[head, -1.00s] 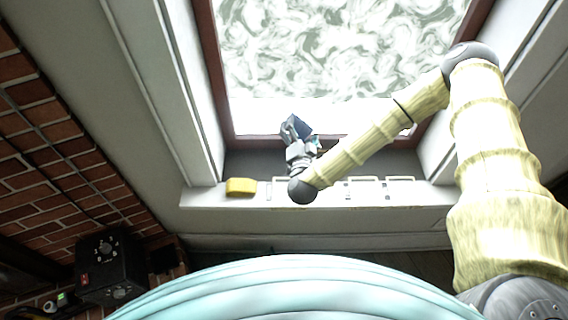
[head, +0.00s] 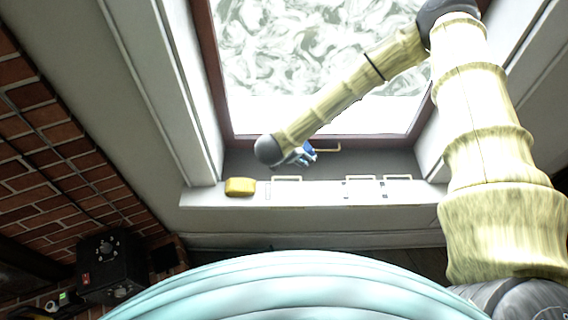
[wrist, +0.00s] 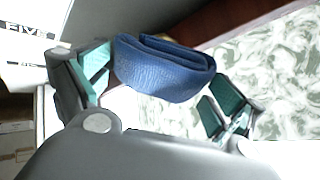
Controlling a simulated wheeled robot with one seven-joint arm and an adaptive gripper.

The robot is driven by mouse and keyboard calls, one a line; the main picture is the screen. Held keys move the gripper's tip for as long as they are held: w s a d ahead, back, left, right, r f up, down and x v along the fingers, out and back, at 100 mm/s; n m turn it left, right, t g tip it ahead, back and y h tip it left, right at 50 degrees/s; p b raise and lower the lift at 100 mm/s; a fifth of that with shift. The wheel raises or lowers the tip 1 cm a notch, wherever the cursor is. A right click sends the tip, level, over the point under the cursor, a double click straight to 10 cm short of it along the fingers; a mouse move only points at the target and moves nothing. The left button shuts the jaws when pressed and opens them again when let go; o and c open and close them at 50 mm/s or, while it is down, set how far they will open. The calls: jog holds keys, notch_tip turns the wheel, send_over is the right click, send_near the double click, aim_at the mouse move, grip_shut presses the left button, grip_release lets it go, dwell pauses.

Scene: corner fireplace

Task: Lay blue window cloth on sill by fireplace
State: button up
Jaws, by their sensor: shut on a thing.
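The blue window cloth (wrist: 165,70) is folded into a thick strip and sits between the two fingers of my gripper (wrist: 155,85) in the wrist view. My gripper is shut on it. In the head view only a small blue patch of the cloth (head: 308,148) shows beside my gripper (head: 303,156), mostly hidden by my wrist. The gripper is over the dark back part of the window sill (head: 225,198), near the foot of the window frame. I cannot tell whether the cloth touches the sill.
A yellow sponge-like block (head: 240,187) lies at the sill's left end. Several thin pale-yellow outlines or handles (head: 360,178) line the sill. A brick wall (head: 50,150) and a black box with a dial (head: 105,265) are at left. The sill's front middle is clear.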

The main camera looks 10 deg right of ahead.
jog(key=shift+s+a+r+m+g, duration=0.1)
jog(key=shift+s+a+m+g, duration=0.1)
jog(key=shift+s+m+g, duration=0.3)
jog(key=s+a+r+m+g+y+p, duration=0.1)
jog(key=s+a+r+m+g+y, duration=0.1)
jog(key=s+a+m+g, duration=0.2)
jog(key=s+a+g, duration=0.2)
jog(key=s+a, duration=0.1)
jog(key=shift+s+r+g, duration=0.2)
jog(key=shift+r+g, duration=0.1)
jog(key=shift+r, duration=0.1)
jog(key=shift+r+p, duration=0.2)
jog(key=shift+p, duration=0.25)
jog(key=b, duration=0.3)
send_near(288, 190)
jog(key=shift+d+x, duration=0.25)
jog(key=shift+x, duration=2.25)
jog(key=shift+s+f, duration=0.1)
jog(key=shift+f, duration=0.4)
jog(key=o, duration=0.6)
jog(key=shift+c, duration=0.2)
